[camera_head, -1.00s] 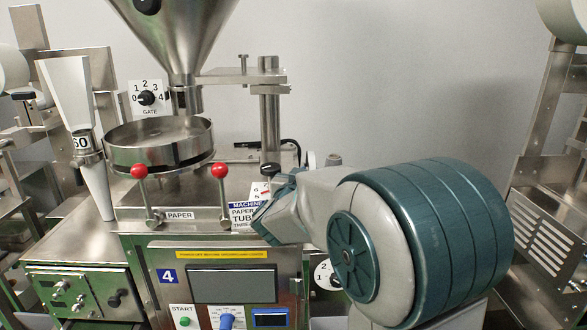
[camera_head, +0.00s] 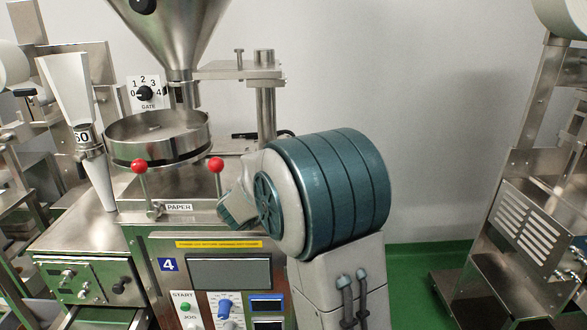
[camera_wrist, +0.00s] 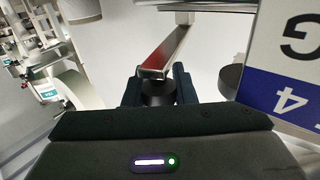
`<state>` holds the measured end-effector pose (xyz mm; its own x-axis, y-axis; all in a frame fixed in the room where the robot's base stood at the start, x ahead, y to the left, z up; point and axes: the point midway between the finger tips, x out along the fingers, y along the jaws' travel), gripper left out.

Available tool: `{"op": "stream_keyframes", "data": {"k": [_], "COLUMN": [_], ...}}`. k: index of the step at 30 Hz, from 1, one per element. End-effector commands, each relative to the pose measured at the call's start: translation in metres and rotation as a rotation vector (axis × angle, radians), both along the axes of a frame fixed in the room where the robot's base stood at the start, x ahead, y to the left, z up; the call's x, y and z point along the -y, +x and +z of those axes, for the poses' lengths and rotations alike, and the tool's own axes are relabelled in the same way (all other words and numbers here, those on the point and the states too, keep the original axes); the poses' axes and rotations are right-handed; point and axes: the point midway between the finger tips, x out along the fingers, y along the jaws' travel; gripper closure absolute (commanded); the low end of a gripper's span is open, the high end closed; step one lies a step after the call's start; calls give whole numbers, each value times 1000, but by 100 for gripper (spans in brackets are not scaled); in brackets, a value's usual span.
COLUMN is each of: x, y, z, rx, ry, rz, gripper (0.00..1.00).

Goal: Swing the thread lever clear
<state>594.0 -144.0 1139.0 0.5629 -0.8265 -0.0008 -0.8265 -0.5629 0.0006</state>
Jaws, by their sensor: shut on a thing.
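In the wrist view, a flat metal lever (camera_wrist: 172,48) with a red face runs from the top down to a dark round knob (camera_wrist: 158,93). My gripper (camera_wrist: 158,86) has one dark finger on each side of this knob and is shut on it. I take this to be the thread lever. In the head view, my arm's wrist covers the right side of the packing machine, so the lever and my fingertips are hidden there.
Two red-knobbed levers (camera_head: 139,166) (camera_head: 216,165) stand at the PAPER label (camera_head: 179,207), close left of my wrist. A round steel pan (camera_head: 158,139) sits under the funnel (camera_head: 180,35). A second dark round part (camera_wrist: 230,78) is right of my fingers.

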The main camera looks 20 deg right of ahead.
Motion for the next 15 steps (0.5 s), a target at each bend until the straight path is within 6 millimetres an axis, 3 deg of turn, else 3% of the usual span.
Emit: {"op": "stream_keyframes", "data": {"k": [1, 3, 15], "x": [-1, -1, -9], "y": [1, 1, -4], "z": [3, 3, 1], "rx": [5, 5, 4], "ry": [-2, -2, 0], "rz": [2, 3, 5], "gripper": [70, 54, 54]}}
